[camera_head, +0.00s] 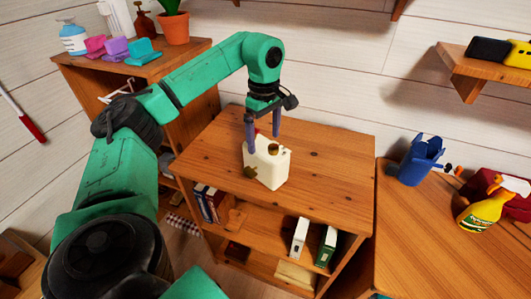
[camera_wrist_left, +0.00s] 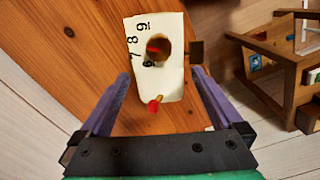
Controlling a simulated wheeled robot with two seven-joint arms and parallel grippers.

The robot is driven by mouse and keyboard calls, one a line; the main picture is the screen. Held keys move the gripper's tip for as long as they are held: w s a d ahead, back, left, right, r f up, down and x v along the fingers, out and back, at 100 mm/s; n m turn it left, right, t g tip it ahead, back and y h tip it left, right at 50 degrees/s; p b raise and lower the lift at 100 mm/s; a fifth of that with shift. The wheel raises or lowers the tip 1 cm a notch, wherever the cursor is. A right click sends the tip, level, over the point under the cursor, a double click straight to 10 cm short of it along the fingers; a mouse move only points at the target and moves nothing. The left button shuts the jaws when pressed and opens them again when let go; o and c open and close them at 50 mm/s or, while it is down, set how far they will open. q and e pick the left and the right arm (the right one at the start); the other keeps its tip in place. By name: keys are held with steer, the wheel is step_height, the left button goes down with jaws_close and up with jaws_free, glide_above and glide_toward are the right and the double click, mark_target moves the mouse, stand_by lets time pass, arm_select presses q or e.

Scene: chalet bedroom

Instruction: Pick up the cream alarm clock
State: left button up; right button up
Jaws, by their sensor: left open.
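The cream alarm clock (camera_head: 267,170) stands on the wooden top of a low shelf unit (camera_head: 318,170). It is a block with a brown-gold knob on top. In the left wrist view the clock (camera_wrist_left: 171,88) shows black digits, a round brown knob, a small brown piece at its right side and a red tip at its near end. My left gripper (camera_head: 263,138) points down at the clock with its two purple fingers apart. In the left wrist view the clock lies between and ahead of the open fingertips (camera_wrist_left: 160,76). I cannot tell whether either finger touches it. My right gripper is not in view.
At right, a table (camera_head: 427,230) holds a blue container (camera_head: 420,160) and a yellow spray bottle (camera_head: 482,213). A cabinet at back left holds a potted plant (camera_head: 174,27). The unit's top around the clock is clear.

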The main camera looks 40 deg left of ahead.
mark_target(266, 146)
arm_select(q)
steer(key=f, duration=0.2)
steer(key=f+p, duration=0.1)
steer(key=f, duration=0.1)
steer(key=shift+w+d, duration=0.1)
steer(key=shift+d, duration=0.1)
steer(key=shift+f, duration=0.15)
steer(key=c, duration=1.3)
jaws_close()
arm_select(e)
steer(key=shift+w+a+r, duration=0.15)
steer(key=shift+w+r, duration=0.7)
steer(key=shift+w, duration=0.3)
